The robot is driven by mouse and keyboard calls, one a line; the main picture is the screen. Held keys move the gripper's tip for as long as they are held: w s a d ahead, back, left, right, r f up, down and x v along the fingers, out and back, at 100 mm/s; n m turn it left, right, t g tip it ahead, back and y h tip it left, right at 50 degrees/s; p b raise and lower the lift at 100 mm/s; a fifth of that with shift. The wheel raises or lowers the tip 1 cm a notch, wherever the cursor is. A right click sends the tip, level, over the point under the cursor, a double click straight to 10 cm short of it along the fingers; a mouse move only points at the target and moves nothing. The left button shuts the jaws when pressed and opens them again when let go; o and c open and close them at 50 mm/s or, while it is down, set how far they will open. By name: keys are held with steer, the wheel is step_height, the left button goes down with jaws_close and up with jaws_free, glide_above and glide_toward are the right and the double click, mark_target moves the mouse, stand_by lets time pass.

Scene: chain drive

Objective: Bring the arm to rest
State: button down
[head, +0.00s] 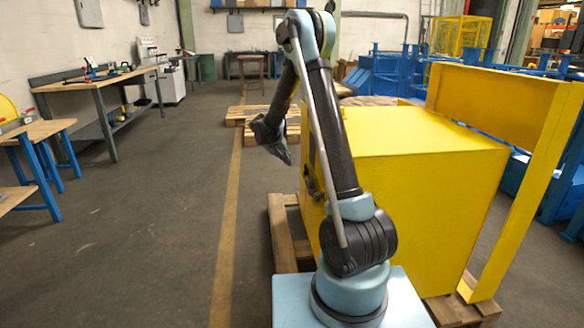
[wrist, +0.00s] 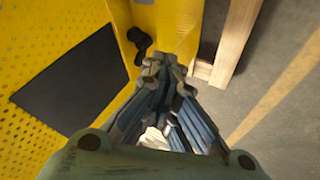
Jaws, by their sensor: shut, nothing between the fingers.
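My arm rises from its light blue base in the middle of the head view and bends over at the top. My gripper (head: 284,154) hangs to the left of the yellow machine box (head: 425,150), above the floor and pallets. In the wrist view my gripper (wrist: 163,65) has its fingers closed together at the tips, with nothing between them. The yellow box, with a perforated panel and a dark plate (wrist: 70,80), fills the left of the wrist view. Dark round parts (wrist: 139,45) stick out from the box close to the fingertips; I cannot tell if they touch.
The box stands on a wooden pallet (head: 286,245); its edge also shows in the wrist view (wrist: 235,40). More pallets (head: 250,115) lie behind. A yellow frame (head: 525,190) stands at right. Workbenches (head: 100,85) line the left. The floor around the yellow line (head: 230,220) is clear.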

steer(key=s+d+r+g+y, duration=0.1)
steer(key=s+d+r, duration=0.3)
steer(key=s, duration=0.5)
steer(key=s+d+r+y, duration=0.1)
steer(key=s+d+r, duration=0.2)
steer(key=s+r, duration=0.35)
steer(key=s+d+r+g+y, duration=0.1)
steer(key=s+d+r, duration=0.2)
steer(key=s, duration=0.7)
steer(key=s+f+n+y, duration=0.1)
steer(key=s+f, duration=0.3)
steer(key=s, duration=0.9)
steer(key=s+d+f+y, duration=0.1)
steer(key=s+f, duration=0.3)
steer(key=s, duration=0.9)
steer(key=shift+s+d+n+y, duration=0.3)
steer(key=shift+n+y, duration=0.1)
steer(key=shift+y, duration=0.1)
steer(key=shift+w+f, duration=0.25)
steer(key=shift+w, duration=0.25)
